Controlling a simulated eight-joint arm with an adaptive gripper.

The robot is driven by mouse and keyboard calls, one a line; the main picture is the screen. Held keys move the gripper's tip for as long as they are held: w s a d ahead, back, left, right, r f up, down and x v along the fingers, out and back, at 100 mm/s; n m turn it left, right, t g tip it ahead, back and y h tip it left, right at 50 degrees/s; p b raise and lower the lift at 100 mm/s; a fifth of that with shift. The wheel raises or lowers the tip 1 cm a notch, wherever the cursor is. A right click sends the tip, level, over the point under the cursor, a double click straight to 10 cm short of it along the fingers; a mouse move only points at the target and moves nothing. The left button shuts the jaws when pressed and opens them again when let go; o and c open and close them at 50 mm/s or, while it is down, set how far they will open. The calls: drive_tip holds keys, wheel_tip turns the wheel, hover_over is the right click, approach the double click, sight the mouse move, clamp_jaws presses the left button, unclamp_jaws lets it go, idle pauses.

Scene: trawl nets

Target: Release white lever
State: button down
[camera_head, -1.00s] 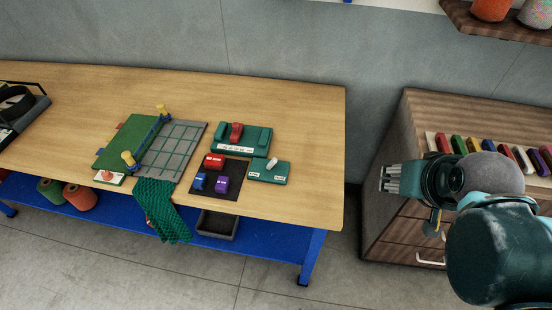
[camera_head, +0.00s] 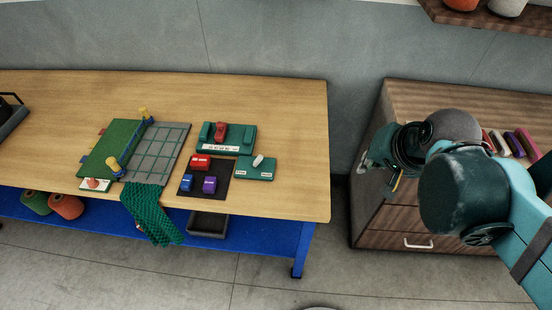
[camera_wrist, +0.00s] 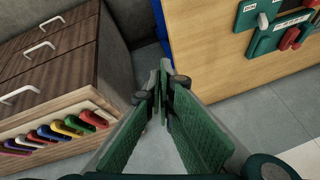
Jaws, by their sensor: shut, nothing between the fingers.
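The white lever (camera_head: 258,161) stands on a small teal labelled plate (camera_head: 248,173) near the right part of the wooden table. In the wrist view the white lever (camera_wrist: 263,20) shows at the upper right on its teal plate (camera_wrist: 262,34). My gripper (camera_wrist: 163,82) is shut and empty, with its green finger pads together, well apart from the lever. In the head view my gripper (camera_head: 366,160) is in front of the wooden drawer cabinet, right of the table and mostly hidden by my arm.
The drawer cabinet (camera_head: 376,215) stands right of the table (camera_head: 285,130), with a gap between. A teal block with a red lever (camera_head: 221,132) sits behind the white lever's plate. Red, blue and purple blocks lie on a dark mat (camera_head: 216,169). A green net (camera_head: 152,215) hangs over the front edge.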

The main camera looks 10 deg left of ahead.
drive_tip(key=w+a+f+m+g+y+p, duration=0.1)
drive_tip(key=w+a+m+y+p, duration=0.15)
drive_tip(key=a+m, duration=0.2)
drive_tip(key=m+g+y+p, duration=0.4)
drive_tip(key=m+g+y, duration=0.1)
drive_tip(key=m, duration=0.5)
approach(258, 161)
drive_tip(key=shift+h, duration=0.25)
drive_tip(key=d, duration=0.5)
drive_tip(key=shift+w+d+r, duration=0.15)
drive_tip(key=shift+d+r, duration=0.05)
drive_tip(key=shift+r, duration=0.2)
drive_tip(key=shift+a+f, duration=0.1)
drive_tip(key=shift+f, duration=0.05)
drive_tip(key=shift+b+x, duration=1.1)
drive_tip(key=shift+x, duration=3.75)
drive_tip(key=shift+w, duration=0.1)
